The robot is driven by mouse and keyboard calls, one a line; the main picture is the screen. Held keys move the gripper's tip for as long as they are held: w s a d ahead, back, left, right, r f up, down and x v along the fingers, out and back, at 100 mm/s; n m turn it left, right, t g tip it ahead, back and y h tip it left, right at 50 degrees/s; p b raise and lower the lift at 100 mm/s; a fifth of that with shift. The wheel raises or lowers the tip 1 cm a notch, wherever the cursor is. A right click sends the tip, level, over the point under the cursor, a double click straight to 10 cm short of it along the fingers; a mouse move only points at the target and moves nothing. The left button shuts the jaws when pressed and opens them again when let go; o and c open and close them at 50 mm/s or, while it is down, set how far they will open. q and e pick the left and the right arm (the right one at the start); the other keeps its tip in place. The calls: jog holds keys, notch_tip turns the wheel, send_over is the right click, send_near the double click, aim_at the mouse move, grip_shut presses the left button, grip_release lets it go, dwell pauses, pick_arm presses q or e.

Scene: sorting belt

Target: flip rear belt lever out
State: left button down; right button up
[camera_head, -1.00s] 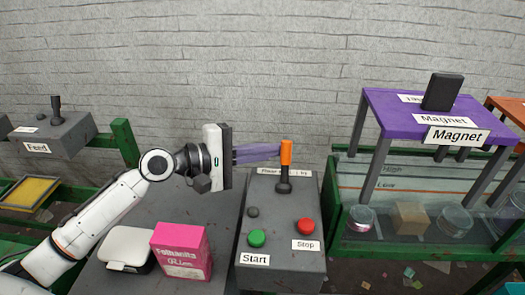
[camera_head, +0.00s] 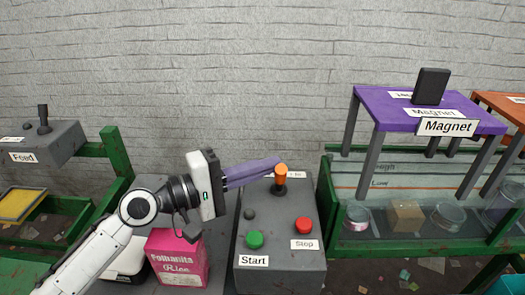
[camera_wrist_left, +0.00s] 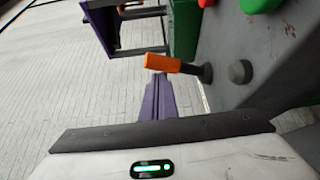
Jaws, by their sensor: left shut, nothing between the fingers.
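The lever with an orange handle (camera_head: 281,178) stands on the grey control box (camera_head: 282,225), in front of a mostly covered label. Its handle looks short, as if leaning towards the camera. In the left wrist view the orange handle (camera_wrist_left: 172,63) sticks out from the box's face. My left gripper (camera_head: 277,162) has long purple fingers, shut and empty. Their tips are at the top of the handle, on its far side in the head view. In the left wrist view the fingers (camera_wrist_left: 158,82) end close to the handle; I cannot tell whether they touch. My right gripper is out of view.
A purple Magnet stand (camera_head: 385,102) is on the right, a Feed box (camera_head: 52,143) on the left.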

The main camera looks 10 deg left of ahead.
pick_arm(q)
jog(key=shift+s+f, duration=0.1)
jog(key=shift+s, duration=0.15)
jog(key=shift+d, duration=0.1)
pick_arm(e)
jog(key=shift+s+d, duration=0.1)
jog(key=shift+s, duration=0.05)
pick_arm(q)
jog(key=shift+s+d+f, duration=0.1)
jog(key=shift+s+f, duration=0.1)
jog(key=shift+f, duration=0.05)
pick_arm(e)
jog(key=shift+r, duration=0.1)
pick_arm(q)
jog(key=w, duration=0.1)
jog(key=w+a+r, duration=0.1)
jog(key=w+r, duration=0.1)
jog(key=shift+a, duration=0.3)
jog(key=shift+w+a+f+b, duration=0.1)
jog(key=shift+a+f+b, duration=0.25)
jog(key=shift+a, duration=0.2)
jog(key=f+b+v, duration=0.1)
jog(key=b+v, duration=0.1)
jog(key=v, duration=0.7)
jog(key=shift+w+f+b, duration=0.15)
jog(key=shift+w+b, duration=0.05)
jog(key=shift+b, duration=0.15)
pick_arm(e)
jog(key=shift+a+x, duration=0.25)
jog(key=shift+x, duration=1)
